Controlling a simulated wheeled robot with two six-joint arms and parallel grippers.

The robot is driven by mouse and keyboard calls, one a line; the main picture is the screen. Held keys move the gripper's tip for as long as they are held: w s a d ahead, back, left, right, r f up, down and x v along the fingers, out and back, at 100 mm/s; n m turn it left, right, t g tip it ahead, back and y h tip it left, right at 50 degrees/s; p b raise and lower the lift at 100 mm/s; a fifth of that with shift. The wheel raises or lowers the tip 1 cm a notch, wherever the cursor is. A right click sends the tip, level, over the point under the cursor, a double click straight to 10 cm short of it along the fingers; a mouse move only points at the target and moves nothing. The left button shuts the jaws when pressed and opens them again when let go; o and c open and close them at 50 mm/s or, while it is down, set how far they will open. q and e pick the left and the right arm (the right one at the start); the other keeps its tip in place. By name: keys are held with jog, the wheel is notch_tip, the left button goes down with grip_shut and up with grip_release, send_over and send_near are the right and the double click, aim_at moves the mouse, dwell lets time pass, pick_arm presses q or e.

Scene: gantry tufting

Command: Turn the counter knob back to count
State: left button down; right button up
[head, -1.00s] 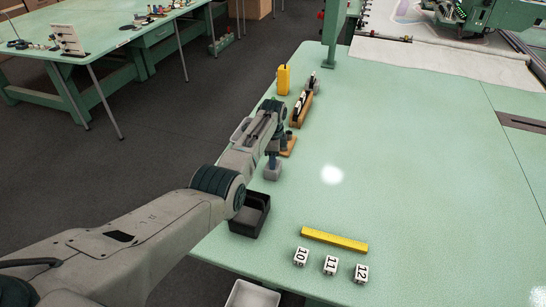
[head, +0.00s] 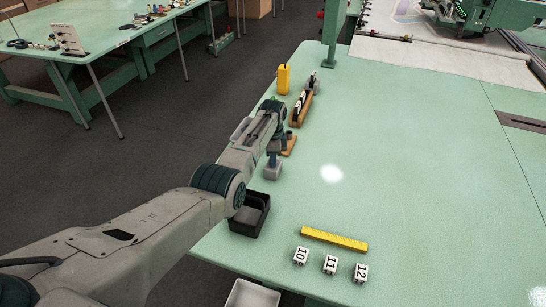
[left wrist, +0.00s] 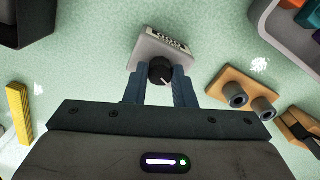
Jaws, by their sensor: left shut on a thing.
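The counter (left wrist: 160,50) is a small grey box with a row of digit windows, too small to read. It sits on the green table, and in the head view a grey block at my left gripper (head: 273,172) appears to be the same counter. Its black round knob (left wrist: 160,71) carries a pale mark and faces my left gripper (left wrist: 160,88). The gripper's two blue fingers are shut on the knob, one on each side. The arm hides much of the gripper in the head view. My right gripper is not in view.
A wooden block with two dark cylinders (left wrist: 232,88) lies beside the counter. A black tray (head: 262,209), a yellow bar (head: 334,240) and number blocks (head: 330,265) are nearer on the table. A yellow block (head: 284,79) and wooden rack (head: 302,108) stand beyond. The table's right side is clear.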

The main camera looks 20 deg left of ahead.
pick_arm(q)
jog(key=n+p, duration=0.1)
jog(key=n, duration=1)
jog(key=shift+p, duration=0.3)
jog(key=n, duration=1.1)
jog(key=shift+n, duration=0.4)
jog(key=c, duration=1.2)
grip_release()
jog(key=shift+p, duration=0.3)
